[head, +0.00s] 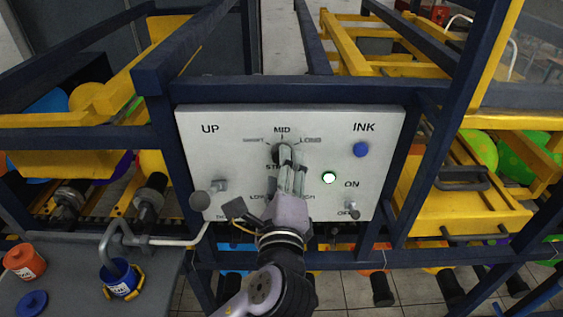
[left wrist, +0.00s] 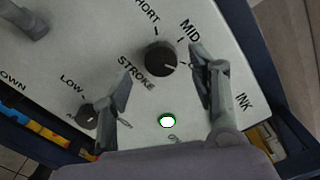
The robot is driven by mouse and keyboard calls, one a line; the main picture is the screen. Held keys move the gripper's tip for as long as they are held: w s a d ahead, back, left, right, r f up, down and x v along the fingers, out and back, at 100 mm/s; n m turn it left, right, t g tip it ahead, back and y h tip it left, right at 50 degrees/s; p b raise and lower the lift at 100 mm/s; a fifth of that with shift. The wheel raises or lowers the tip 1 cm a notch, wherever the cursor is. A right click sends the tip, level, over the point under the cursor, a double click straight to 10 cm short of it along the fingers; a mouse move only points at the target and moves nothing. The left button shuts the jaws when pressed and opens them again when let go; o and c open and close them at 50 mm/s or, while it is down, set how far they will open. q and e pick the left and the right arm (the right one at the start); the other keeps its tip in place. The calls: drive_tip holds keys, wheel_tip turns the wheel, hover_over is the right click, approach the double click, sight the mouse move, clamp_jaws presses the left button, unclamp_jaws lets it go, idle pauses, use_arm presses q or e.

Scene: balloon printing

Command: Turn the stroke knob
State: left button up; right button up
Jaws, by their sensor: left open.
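The stroke knob (left wrist: 160,58) is a round black dial on the white control panel (head: 235,135), under the MID label, with SHORT and LONG at its sides. In the head view my left gripper (head: 289,157) reaches up in front of the panel and covers much of the dial and the STROKE label. In the left wrist view the left gripper (left wrist: 161,64) is open, one finger on each side of the knob. The right finger is close to the knob; whether it touches I cannot tell. My right gripper is not in view.
The panel also holds a blue INK button (head: 361,149), a green-lit light (head: 329,177), an ON/OFF switch (head: 352,208), a lever (head: 201,200) and a smaller LOW dial (left wrist: 87,115). Dark blue frame bars (head: 300,92) surround it. Ink cans (head: 122,279) stand at lower left.

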use_arm(q)
drive_tip(key=s, duration=0.8)
drive_tip(key=shift+s, duration=0.35)
